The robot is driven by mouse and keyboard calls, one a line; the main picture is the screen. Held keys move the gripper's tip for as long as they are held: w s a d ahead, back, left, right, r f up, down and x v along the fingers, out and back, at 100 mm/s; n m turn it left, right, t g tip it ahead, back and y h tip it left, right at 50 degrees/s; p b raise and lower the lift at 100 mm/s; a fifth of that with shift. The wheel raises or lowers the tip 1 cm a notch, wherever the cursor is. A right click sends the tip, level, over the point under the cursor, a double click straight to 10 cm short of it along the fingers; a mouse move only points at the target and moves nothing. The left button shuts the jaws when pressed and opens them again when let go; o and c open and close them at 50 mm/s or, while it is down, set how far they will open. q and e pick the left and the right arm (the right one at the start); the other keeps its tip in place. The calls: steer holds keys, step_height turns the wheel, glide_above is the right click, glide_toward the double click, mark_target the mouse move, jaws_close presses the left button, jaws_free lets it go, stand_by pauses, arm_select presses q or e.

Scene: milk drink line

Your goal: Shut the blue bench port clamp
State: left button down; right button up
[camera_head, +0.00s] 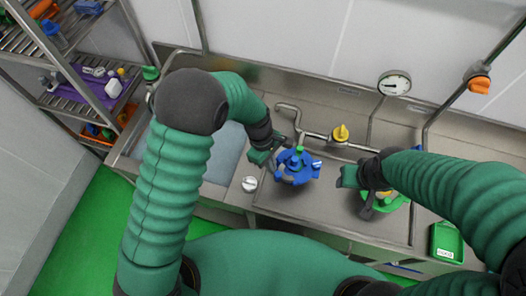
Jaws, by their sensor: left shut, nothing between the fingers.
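The blue bench port clamp (297,168) sits on the steel bench at the middle of the head view. It has a green part on top and a blue piece sticking out at its right side. Whether its ring is open or closed is too small to tell. My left gripper (270,152) is shut and empty, just left of the clamp at its upper left side; I cannot tell if it touches. My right gripper (357,190) is right of the clamp, apart from it, beside a green and yellow fitting (387,199) that it partly hides. Its finger opening is unclear.
A steel pipe with a yellow valve handle (341,132) runs behind the clamp. A round gauge (394,83) stands at the back right. A white round cap (249,184) lies left of the clamp. A green tray (446,241) is at the right. A sink (222,150) lies left.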

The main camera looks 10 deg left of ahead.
mark_target(283, 169)
arm_select(q)
steer(key=d+n+p, duration=0.1)
steer(key=n, duration=0.1)
steer(key=d+n+t+p, duration=0.1)
steer(key=n, duration=0.1)
steer(key=s+d+n+p, duration=0.1)
steer(key=shift+r+n, duration=0.1)
steer(key=shift+n, duration=0.3)
steer(key=shift+w+d+n+t+p, duration=0.1)
steer(key=shift+d+n+t+p, duration=0.35)
steer(key=shift+n, duration=0.55)
steer(key=shift+d, duration=0.1)
